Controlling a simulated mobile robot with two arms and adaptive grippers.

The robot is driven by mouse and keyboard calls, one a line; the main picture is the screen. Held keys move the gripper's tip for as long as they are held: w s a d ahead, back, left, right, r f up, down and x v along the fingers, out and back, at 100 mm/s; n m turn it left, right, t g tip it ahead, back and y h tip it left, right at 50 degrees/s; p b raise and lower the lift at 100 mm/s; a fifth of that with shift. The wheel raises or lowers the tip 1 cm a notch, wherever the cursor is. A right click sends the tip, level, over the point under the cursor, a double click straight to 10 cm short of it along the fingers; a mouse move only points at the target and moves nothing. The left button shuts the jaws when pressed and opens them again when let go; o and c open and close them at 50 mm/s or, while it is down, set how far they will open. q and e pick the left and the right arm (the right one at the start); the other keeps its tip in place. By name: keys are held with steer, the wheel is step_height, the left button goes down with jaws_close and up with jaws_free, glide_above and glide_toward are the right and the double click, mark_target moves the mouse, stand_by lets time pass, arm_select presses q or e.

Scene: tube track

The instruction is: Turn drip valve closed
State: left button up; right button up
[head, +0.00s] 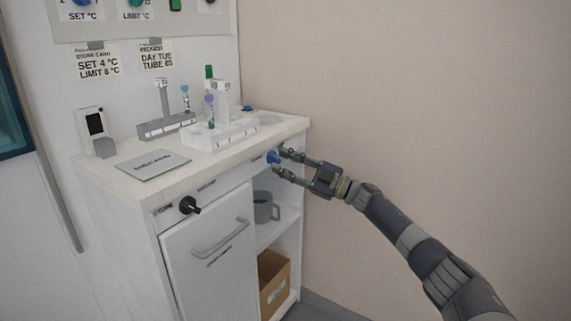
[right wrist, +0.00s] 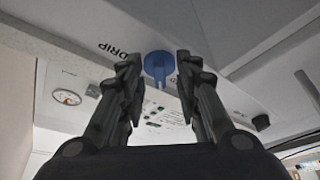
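The blue drip valve knob (head: 273,157) sits on the front edge of the white cabinet, near its right end. In the right wrist view the blue knob (right wrist: 158,66) has a round body and a narrow handle, beside the word DRIP (right wrist: 119,50). My right gripper (head: 281,163) is open, with its fingers to either side of the knob. In the right wrist view the fingers (right wrist: 157,62) show gaps to the knob on both sides, and I see no contact. My left gripper is not in view.
A black knob (head: 189,205) is on the cabinet front at left, above a door with a handle (head: 221,238). A white tube rack (head: 220,134) stands on the counter (head: 115,181). A grey mug (head: 263,208) and a cardboard box (head: 273,283) are on the open shelves.

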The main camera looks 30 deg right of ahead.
steer(key=v, duration=1.2)
stand_by(0.4)
